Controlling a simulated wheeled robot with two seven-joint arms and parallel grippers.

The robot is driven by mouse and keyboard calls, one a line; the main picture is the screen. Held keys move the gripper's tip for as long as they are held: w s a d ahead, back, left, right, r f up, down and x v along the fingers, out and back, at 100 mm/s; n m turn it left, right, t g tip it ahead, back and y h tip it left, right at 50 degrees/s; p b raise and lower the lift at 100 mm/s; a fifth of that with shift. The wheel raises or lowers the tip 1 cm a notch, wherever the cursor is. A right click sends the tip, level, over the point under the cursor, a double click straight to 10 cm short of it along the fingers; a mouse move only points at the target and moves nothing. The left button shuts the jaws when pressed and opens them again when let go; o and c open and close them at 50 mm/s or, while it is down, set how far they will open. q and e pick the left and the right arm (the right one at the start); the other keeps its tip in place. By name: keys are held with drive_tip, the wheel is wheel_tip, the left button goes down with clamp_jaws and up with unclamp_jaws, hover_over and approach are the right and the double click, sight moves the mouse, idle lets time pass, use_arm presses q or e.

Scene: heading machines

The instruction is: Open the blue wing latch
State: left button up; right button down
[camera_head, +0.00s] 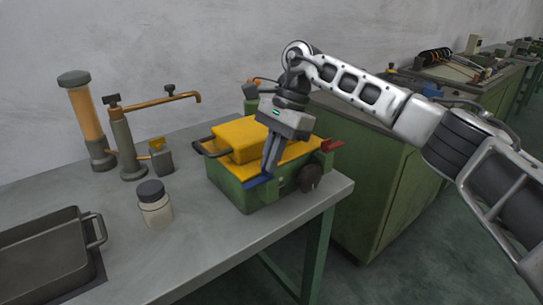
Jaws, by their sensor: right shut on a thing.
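The blue wing latch (258,181) is on the front side of a green box (231,188) with a yellow lid (241,139), near the table's right end. My right gripper (269,172) reaches down over the lid's front edge from the right, with its fingers shut on the blue latch. The fingers hide part of the latch. A red latch (331,145) sticks out at the box's right side. The lid lies on the box. My left gripper is not in view.
A jar with a dark cap (154,204) stands left of the box. A dark tray (45,256) lies at the front left. A metal tap stand (127,150) and an amber cylinder (87,118) stand behind. A green cabinet (385,180) is to the right.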

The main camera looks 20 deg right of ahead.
drive_tip(key=c, duration=1.6)
unclamp_jaws()
drive_tip(key=shift+s+a+f, duration=0.1)
drive_tip(key=shift+f, duration=0.25)
drive_tip(key=shift+r, duration=0.1)
drive_tip(key=shift+r, duration=0.15)
drive_tip(key=shift+d+r, duration=0.2)
drive_tip(key=shift+r, duration=0.15)
use_arm(q)
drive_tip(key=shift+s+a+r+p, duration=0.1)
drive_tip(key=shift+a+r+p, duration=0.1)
drive_tip(key=shift+p, duration=0.6)
use_arm(e)
drive_tip(key=v, duration=1.5)
drive_tip(key=shift+a, duration=0.15)
drive_tip(key=shift+f, duration=0.1)
